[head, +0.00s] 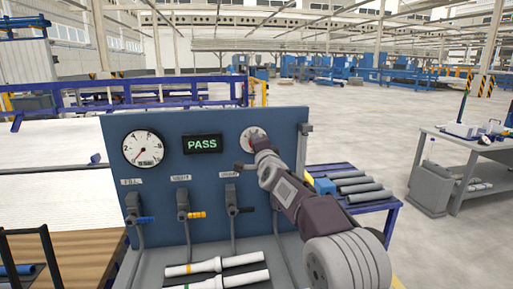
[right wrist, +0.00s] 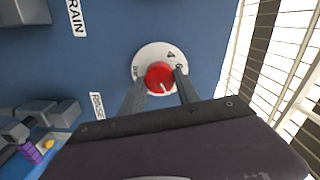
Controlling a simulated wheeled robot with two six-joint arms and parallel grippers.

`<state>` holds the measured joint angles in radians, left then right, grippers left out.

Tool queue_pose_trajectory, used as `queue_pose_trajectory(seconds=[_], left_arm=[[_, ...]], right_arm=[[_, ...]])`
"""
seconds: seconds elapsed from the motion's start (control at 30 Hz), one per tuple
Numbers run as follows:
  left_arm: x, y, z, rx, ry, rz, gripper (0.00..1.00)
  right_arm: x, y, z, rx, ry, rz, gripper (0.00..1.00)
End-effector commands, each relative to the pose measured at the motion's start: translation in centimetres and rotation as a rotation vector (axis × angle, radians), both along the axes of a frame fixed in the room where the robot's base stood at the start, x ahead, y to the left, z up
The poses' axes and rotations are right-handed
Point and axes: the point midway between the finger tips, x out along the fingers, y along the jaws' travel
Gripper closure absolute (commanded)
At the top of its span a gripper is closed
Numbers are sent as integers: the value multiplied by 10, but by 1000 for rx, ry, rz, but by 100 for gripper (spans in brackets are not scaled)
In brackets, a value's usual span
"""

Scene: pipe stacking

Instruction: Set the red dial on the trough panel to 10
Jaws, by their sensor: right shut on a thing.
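The red dial (right wrist: 159,75) sits on a round white scale plate (right wrist: 143,61) on the blue trough panel (head: 160,220). My right gripper (right wrist: 160,78) is shut on the dial, one finger on each side of it. In the head view my right gripper (head: 256,143) reaches the plate at the panel's upper right and mostly covers the dial. My left gripper is not in view.
The panel also carries a round gauge (head: 143,149), a display (head: 202,144) reading PASS and several valves, one with a yellow handle (head: 196,214). White pipes (head: 218,266) lie in front of the panel. A blue rack (head: 380,205) with grey pipes stands at right.

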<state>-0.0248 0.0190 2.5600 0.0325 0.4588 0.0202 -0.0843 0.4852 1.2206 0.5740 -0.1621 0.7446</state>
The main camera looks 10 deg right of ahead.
Motion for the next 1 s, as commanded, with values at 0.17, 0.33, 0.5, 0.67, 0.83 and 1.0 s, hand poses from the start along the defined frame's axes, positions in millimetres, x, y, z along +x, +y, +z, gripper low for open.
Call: queue_pose_trajectory(seconds=[0.17,0.33,0.5,0.67,0.83,1.0], left_arm=[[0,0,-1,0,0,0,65],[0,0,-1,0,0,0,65],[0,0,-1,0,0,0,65],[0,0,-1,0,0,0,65],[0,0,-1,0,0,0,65],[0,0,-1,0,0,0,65]], right_arm=[[0,-1,-2,14,3,-2,100],[0,-1,-2,15,4,-1,100],[0,-1,-2,15,4,-1,53],[0,-1,-2,13,3,-1,40],[0,0,-1,12,2,-1,40],[0,0,-1,12,2,0,40]])
